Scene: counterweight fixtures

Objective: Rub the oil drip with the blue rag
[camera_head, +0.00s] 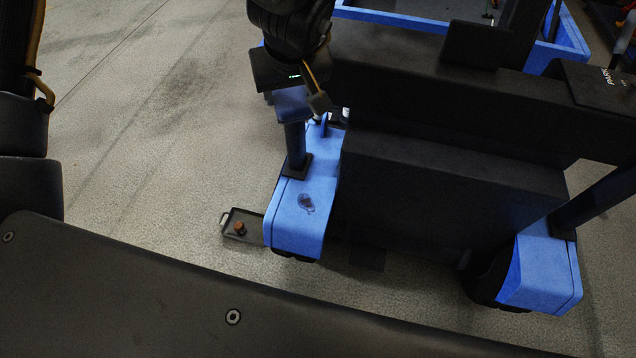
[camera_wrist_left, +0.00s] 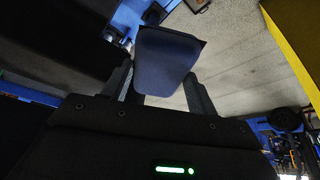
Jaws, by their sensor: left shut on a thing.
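The oil drip (camera_head: 306,203) is a small dark smear on the top of the blue fender (camera_head: 290,232) at the front left of the dark machine. My left gripper (camera_head: 294,98) is above and behind the drip, apart from it, near the top of a dark blue post. It is shut on the blue rag (camera_head: 291,104). In the left wrist view the rag (camera_wrist_left: 165,62) is a dark blue pad held between the two fingers of the left gripper (camera_wrist_left: 160,90). My right gripper is not in view.
The blue post (camera_head: 295,145) rises from the fender between the gripper and the drip. A small dark tray (camera_head: 253,237) with a brown knob-like piece (camera_head: 240,228) lies on the floor left of the fender. The machine's black body (camera_head: 445,195) stands to the right. Floor at left is clear.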

